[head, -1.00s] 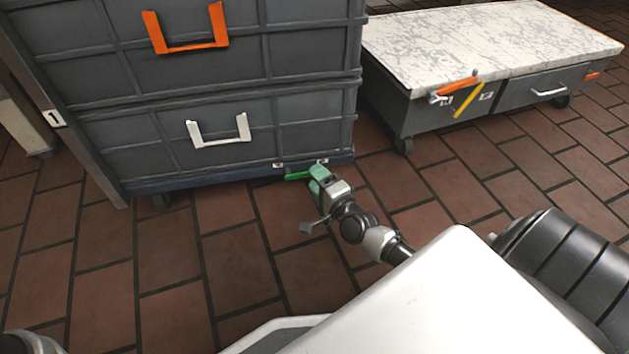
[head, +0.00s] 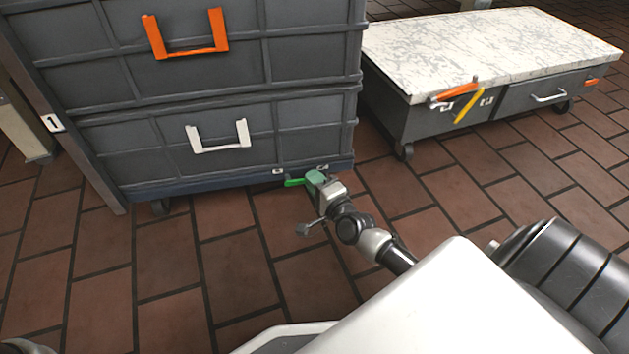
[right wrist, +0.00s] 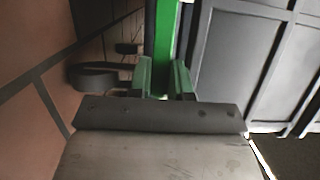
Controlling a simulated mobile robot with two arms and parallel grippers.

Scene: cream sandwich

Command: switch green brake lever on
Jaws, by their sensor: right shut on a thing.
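The green brake lever (head: 295,182) sticks out at the bottom edge of the dark grey wheeled crate cart (head: 225,180). My right gripper (head: 314,179), with green fingers, is at the lever's right part, low near the floor. In the right wrist view the green lever (right wrist: 166,40) runs up between the two fingertips of the gripper (right wrist: 165,72), which is shut on it. The part of the lever between the fingers is hidden in the head view. A dark sliver at the lower left corner of the head view may be my left arm; the left gripper cannot be made out.
Grey crates with an orange handle (head: 188,50) and a white handle (head: 220,140) are stacked on the cart. A low marble-topped cart (head: 490,50) with an orange and a yellow lever (head: 468,106) stands at right. The brick floor (head: 230,270) before the cart is clear.

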